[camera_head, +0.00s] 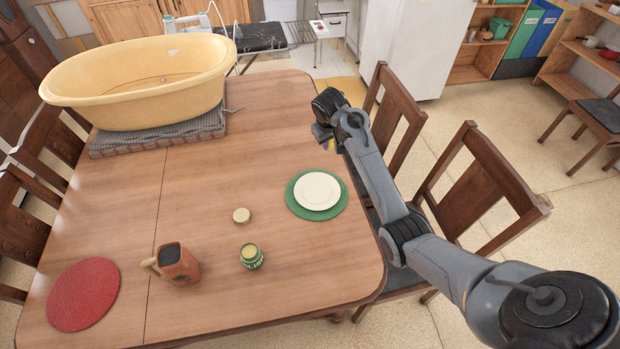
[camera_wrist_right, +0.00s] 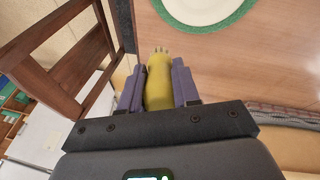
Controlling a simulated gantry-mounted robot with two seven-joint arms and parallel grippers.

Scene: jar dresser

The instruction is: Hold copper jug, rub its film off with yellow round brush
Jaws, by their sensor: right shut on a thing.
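The copper jug (camera_head: 180,267) stands upright on the table near its front, with its tan handle to the left and a dark opening on top. Nothing holds it. My right gripper (camera_head: 322,135) is over the table's right edge, beyond the plate and well apart from the jug. In the right wrist view my right gripper (camera_wrist_right: 158,85) is shut on the yellow brush (camera_wrist_right: 159,85), whose short bristle-like tips point away from the palm. In the head view my wrist mostly hides the brush. My left gripper is not in view.
A green jar (camera_head: 251,258) and a round lid (camera_head: 241,215) stand right of the jug. A white plate (camera_head: 318,190) lies on a green mat (camera_head: 293,205). A red mat (camera_head: 83,295) is at left. A yellow tub (camera_head: 140,95) fills the back left. Chairs (camera_head: 470,200) stand at right.

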